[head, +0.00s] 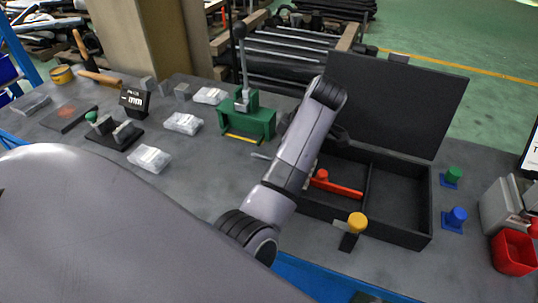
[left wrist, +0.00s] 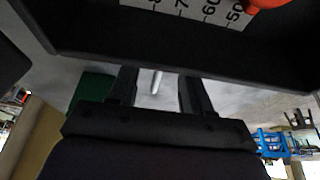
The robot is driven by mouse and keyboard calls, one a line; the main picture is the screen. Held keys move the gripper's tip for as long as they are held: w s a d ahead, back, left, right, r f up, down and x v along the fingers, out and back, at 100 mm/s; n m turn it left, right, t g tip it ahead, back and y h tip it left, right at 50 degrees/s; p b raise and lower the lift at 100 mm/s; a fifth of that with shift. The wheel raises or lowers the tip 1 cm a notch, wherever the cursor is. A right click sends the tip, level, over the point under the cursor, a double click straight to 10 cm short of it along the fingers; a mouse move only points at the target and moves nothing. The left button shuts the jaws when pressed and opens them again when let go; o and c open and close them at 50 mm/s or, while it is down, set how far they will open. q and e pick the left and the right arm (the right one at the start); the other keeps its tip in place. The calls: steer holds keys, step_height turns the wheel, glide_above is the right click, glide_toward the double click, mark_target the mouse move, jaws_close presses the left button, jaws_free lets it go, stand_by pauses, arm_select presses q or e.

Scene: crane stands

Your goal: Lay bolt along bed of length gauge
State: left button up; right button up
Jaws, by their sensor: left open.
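A thin silver bolt (head: 262,156) lies on the grey table between the green stand and the black case. It also appears as a short bright rod (left wrist: 155,82) in the left wrist view. There my left gripper (left wrist: 157,92) is open, and the rod shows between its fingers without visible contact. In the head view my arm hides most of this gripper. A black-based device (head: 116,134) with a green knob, beside a panel marked mm (head: 134,100), stands at the left; it looks like the length gauge. My right gripper is not in view.
The open black case (head: 402,236) holds a red-handled tool (head: 335,186); a scale shows in the left wrist view (left wrist: 200,12). The green stand (head: 246,122) has a tall post. Clear bags (head: 150,158) lie mid-table. Yellow (head: 357,222), green and blue knobs stand around the case.

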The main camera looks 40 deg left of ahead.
arm_select(q)
steer(key=shift+a+f, duration=0.1)
steer(key=shift+f, duration=0.15)
jaws_close()
steer(key=shift+a+r, duration=0.1)
steer(key=shift+r, duration=0.05)
stand_by(0.4)
